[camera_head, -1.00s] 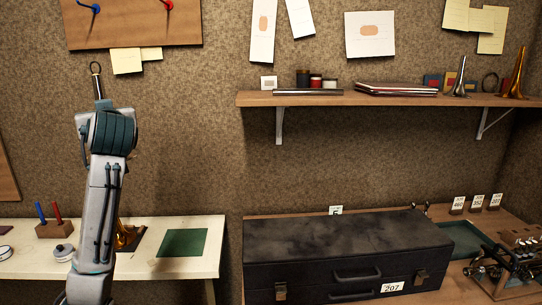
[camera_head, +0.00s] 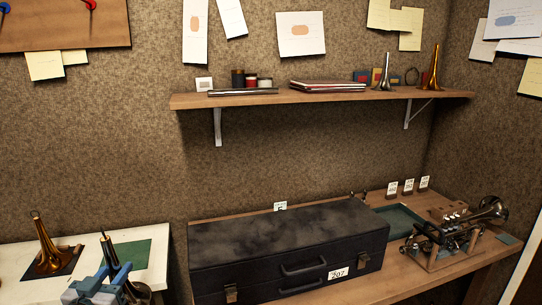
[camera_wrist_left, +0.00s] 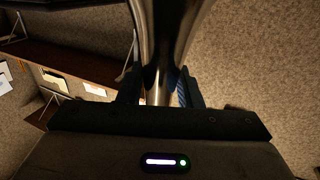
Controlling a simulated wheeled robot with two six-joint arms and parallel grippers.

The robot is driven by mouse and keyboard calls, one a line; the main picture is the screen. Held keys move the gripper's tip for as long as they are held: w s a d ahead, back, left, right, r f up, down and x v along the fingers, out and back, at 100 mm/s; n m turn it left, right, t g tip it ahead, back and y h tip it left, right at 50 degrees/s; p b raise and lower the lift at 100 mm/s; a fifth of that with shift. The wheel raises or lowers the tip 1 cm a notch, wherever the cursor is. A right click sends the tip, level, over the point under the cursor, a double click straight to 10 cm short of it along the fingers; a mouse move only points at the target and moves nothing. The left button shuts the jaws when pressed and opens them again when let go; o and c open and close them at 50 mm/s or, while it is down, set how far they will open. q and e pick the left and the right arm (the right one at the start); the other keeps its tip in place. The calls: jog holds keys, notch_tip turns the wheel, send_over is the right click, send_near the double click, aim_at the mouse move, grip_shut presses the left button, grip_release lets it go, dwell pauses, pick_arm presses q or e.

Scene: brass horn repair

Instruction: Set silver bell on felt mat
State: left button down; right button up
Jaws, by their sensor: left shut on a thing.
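The silver bell (camera_head: 107,246) is upright, narrow end up, with its flare partly hidden by my gripper at the bottom left of the head view. My left gripper (camera_head: 112,279) is shut on its stem. In the left wrist view the shiny bell (camera_wrist_left: 165,40) runs between the two fingers (camera_wrist_left: 158,88). The green felt mat (camera_head: 138,250) lies on the white table, and the bell overlaps it in the picture. I cannot tell whether the flare touches the mat or the table. My right gripper is not in view.
A brass bell (camera_head: 46,252) stands on a dark pad to the left on the white table (camera_head: 158,262). A black case (camera_head: 285,240) lies on the wooden bench at right, beside a horn in a stand (camera_head: 445,238). A shelf (camera_head: 320,97) holds other bells above.

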pick_arm(q)
jog(key=s+d+f+m+g+h, duration=0.1)
jog(key=s+d+f+m+h, duration=0.15)
jog(key=s+f, duration=0.25)
jog(key=s+d+f+m+h, duration=0.1)
jog(key=s+d+f+h, duration=0.1)
jog(key=s+d+f, duration=0.3)
jog(key=s+d+f+n+t+y+b, duration=0.1)
jog(key=s+d+f+n+y+b, duration=0.1)
jog(key=d, duration=0.5)
jog(key=f+n+y, duration=0.1)
jog(key=n+y, duration=0.1)
jog(key=y, duration=0.1)
jog(key=shift+d, duration=0.3)
jog(key=shift+y, duration=0.25)
